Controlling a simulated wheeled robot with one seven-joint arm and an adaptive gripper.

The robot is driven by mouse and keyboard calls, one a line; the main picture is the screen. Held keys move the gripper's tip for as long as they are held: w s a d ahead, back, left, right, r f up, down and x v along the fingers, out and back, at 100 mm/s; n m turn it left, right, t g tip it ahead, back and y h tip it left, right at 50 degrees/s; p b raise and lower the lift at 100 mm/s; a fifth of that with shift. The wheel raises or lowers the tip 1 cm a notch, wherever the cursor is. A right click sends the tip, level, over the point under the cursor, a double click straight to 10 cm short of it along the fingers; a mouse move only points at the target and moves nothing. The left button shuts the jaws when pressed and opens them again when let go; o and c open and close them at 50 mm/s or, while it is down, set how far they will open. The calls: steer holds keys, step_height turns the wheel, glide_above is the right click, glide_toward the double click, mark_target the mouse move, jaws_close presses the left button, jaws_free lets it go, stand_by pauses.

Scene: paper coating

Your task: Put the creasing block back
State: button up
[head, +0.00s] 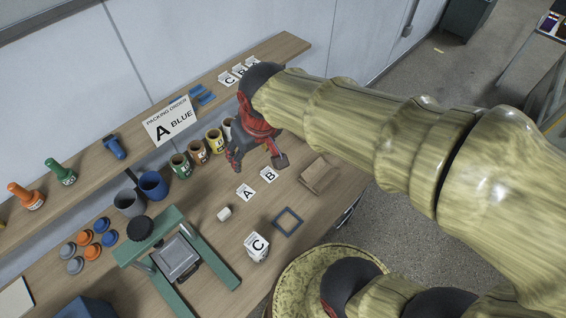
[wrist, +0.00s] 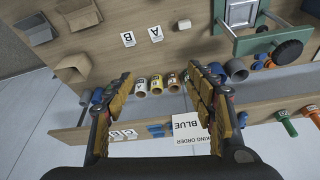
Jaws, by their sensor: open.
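A small off-white block (head: 224,213), which looks like the creasing block, lies on the wooden table between the green press (head: 180,255) and the A card (head: 246,192). It also shows near the top of the wrist view (wrist: 184,24). My gripper (head: 258,160) is open and empty, raised above the back of the table near the row of tins (head: 198,152). In the wrist view its two fingers (wrist: 162,88) stand wide apart, with the tins seen between them. I cannot tell which spot belongs to the block.
A tan open box (head: 318,175) lies at the table's right. The back shelf (head: 95,165) holds stamps and a packing order sign (head: 170,121). Coloured caps (head: 86,237) lie left.

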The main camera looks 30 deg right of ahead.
steer(key=s+d+r, duration=0.1)
steer(key=s+r, duration=0.1)
steer(key=s, duration=0.2)
steer(key=s+d+r+m+t, duration=0.1)
steer(key=s+d+r, duration=0.1)
steer(key=s, duration=0.3)
steer(key=shift+s+r+t, duration=0.3)
steer(key=shift+r, duration=0.05)
steer(key=shift+d, duration=0.1)
